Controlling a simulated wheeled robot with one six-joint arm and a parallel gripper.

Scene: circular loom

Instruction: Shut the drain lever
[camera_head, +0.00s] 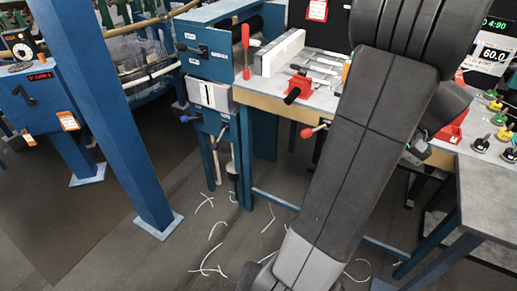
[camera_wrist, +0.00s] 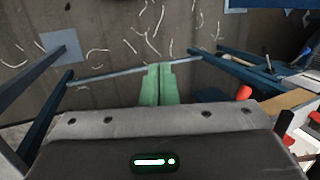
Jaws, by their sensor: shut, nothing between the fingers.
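Several levers show in the head view, and I cannot tell for sure which is the drain lever. A blue-tipped lever (camera_head: 190,119) and a black-handled lever (camera_head: 219,137) sit low on the blue machine frame, below a white panel. A red-tipped lever (camera_head: 314,131) sticks out below the bench edge. In the wrist view, my gripper (camera_wrist: 158,68) has its green fingers together and empty, above the floor. A red handle (camera_wrist: 244,92) shows to the right of the fingers, apart from them. My arm hides much of the bench in the head view.
A blue post (camera_head: 110,120) stands at left on a foot plate. A grey table (camera_head: 487,195) stands at right. White thread scraps (camera_head: 208,262) lie on open floor.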

